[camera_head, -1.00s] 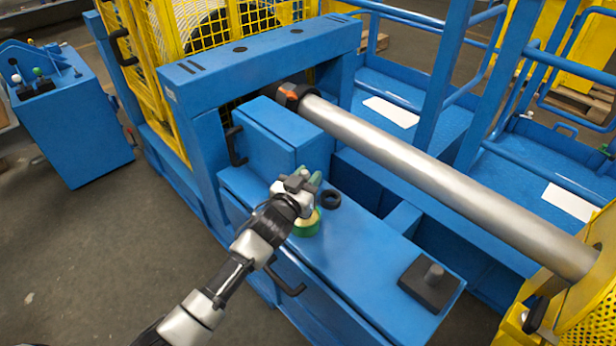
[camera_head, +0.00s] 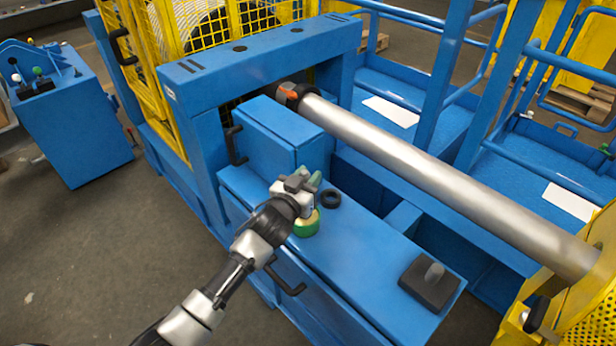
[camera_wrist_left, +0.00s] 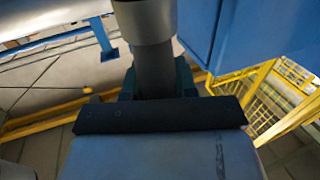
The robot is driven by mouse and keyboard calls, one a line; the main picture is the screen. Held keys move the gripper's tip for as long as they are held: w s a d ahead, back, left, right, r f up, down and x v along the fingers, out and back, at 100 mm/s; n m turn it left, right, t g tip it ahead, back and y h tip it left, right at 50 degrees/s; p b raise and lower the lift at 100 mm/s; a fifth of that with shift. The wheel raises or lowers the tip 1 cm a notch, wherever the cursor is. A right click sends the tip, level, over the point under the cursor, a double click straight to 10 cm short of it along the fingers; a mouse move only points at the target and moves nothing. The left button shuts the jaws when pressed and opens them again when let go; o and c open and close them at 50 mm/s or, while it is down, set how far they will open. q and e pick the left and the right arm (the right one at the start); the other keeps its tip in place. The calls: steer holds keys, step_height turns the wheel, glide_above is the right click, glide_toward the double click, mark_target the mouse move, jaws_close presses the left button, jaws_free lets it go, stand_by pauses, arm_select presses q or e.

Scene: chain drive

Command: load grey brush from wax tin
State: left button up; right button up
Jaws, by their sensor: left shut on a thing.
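The wax tin (camera_head: 306,224), green with a yellowish rim, stands on the blue bench. My left gripper (camera_head: 310,184) is right at the tin and hides part of it. In the left wrist view, its dark green fingers (camera_wrist_left: 155,82) are shut on a grey cylindrical thing, which I take to be the grey brush (camera_wrist_left: 153,55). A wider, lighter grey part of it shows at the top of that view. The brush's lower end is hidden, so I cannot tell whether it touches the tin. My right gripper is not in view.
A black ring (camera_head: 330,198) lies just right of the tin. A dark block with a grey peg (camera_head: 429,285) sits at the bench's right end. A blue box (camera_head: 270,140) stands behind the gripper. A long steel shaft (camera_head: 440,180) runs behind the blue bench (camera_head: 365,245).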

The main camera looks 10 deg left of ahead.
arm_select(q)
steer(key=shift+f+b, duration=0.3)
steer(key=shift+f, duration=0.15)
stand_by(0.3)
steer(key=shift+f, duration=0.1)
stand_by(0.9)
step_height(320, 180, up, 7)
steer(key=p, duration=0.7)
stand_by(0.4)
stand_by(0.4)
